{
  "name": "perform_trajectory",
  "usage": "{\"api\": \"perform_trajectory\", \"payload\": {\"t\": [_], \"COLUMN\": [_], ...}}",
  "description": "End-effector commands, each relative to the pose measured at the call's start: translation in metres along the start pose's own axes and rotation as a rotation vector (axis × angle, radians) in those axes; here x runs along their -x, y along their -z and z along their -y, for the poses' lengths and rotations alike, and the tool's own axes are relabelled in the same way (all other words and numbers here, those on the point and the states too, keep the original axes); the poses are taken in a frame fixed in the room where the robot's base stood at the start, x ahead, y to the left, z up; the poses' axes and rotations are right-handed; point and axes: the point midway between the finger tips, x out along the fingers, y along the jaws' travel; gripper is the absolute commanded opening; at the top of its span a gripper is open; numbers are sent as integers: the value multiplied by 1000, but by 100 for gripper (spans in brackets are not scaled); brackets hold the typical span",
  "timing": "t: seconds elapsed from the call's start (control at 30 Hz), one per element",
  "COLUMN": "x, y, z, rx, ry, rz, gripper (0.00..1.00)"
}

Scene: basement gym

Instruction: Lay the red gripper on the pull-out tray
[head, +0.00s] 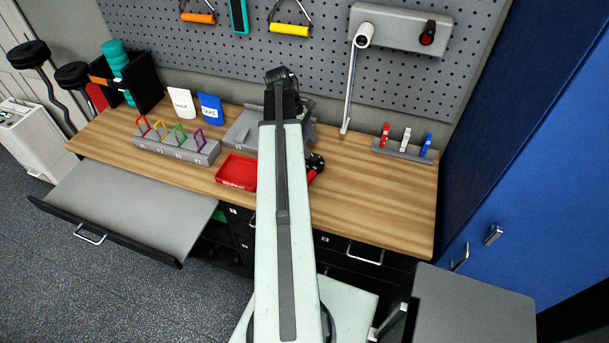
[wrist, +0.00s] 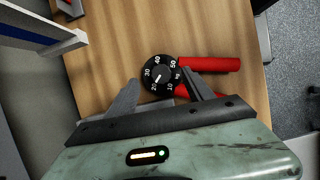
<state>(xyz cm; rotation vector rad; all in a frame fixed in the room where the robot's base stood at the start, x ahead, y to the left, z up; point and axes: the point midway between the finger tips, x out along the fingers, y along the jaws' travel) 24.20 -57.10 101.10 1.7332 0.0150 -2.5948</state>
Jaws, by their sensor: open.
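The red gripper, a hand trainer with a black numbered dial and two red handles, lies on the wooden bench. In the wrist view its dial (wrist: 160,75) is between my open gripper's fingertips (wrist: 160,77). My right finger overlaps the near ends of the handles; I cannot tell whether it touches. The lower handle is partly hidden by my finger and wrist. In the head view the red gripper (head: 315,166) shows just right of my arm, which hides part of it and my gripper. The pull-out tray (head: 130,208), flat and grey, is extended at the bench's left and is empty.
A red bin (head: 237,171) is left of my arm, beside a grey rack of coloured loops (head: 178,147). A small rack (head: 402,152) holds red, white and blue items at the right. The bench's right part (head: 375,200) is clear.

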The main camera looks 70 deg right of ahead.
Motion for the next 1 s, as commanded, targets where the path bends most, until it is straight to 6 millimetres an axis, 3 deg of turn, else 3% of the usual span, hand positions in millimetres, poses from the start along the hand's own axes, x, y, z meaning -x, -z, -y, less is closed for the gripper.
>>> {"api": "perform_trajectory", "payload": {"t": [0.33,0.57,0.6,0.8,1.0], "x": [-51,-50,-50,-50,-50], "y": [6,3,3,3,3], "z": [1,0,0,0,0], "rx": [-1,-1,-1,-2,-2], "ry": [0,0,0,0,0], "rz": [0,0,0,0,0], "gripper": [61,61,58,2,0]}}
